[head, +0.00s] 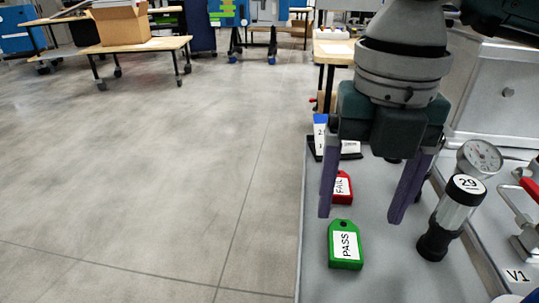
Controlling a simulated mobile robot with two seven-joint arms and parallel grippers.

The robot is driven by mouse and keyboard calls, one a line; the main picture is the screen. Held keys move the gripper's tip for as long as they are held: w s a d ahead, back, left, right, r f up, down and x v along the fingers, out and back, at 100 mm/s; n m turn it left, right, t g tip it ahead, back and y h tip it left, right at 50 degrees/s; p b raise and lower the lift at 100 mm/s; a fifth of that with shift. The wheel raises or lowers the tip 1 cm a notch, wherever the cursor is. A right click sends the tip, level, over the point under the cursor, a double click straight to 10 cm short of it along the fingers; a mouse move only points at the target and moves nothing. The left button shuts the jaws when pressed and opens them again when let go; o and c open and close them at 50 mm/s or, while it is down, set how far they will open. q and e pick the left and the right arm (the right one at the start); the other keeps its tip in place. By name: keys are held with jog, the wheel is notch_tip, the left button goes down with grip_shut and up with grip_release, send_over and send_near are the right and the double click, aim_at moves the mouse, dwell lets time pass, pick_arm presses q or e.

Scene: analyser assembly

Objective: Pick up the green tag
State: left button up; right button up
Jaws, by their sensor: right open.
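The green tag (346,262) has a white label reading PASS and a hole at its top end. It lies flat on the grey table top (316,285), near the table's left edge. My right gripper (358,213) points down above the table with its two purple fingers spread and nothing between them. In the picture it is just beyond the green tag. A red tag (343,188) with a FAIL label lies behind the green one, partly covered by the left finger. My left gripper is not in view.
A black and silver cylinder (453,215) marked 29 stands right of the gripper, with a dial gauge (479,158) behind it. A red-handled clamp (528,190) is at the right edge. Open floor (150,180) lies left; a cardboard box (121,22) sits on a far table.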

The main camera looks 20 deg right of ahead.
aim_at(344, 236)
jog(key=f, duration=0.5)
jog(key=shift+w+a+b, duration=0.25)
jog(key=shift+w+b, duration=0.05)
jog(key=shift+b, duration=0.1)
jog(key=shift+r, duration=0.1)
grip_shut()
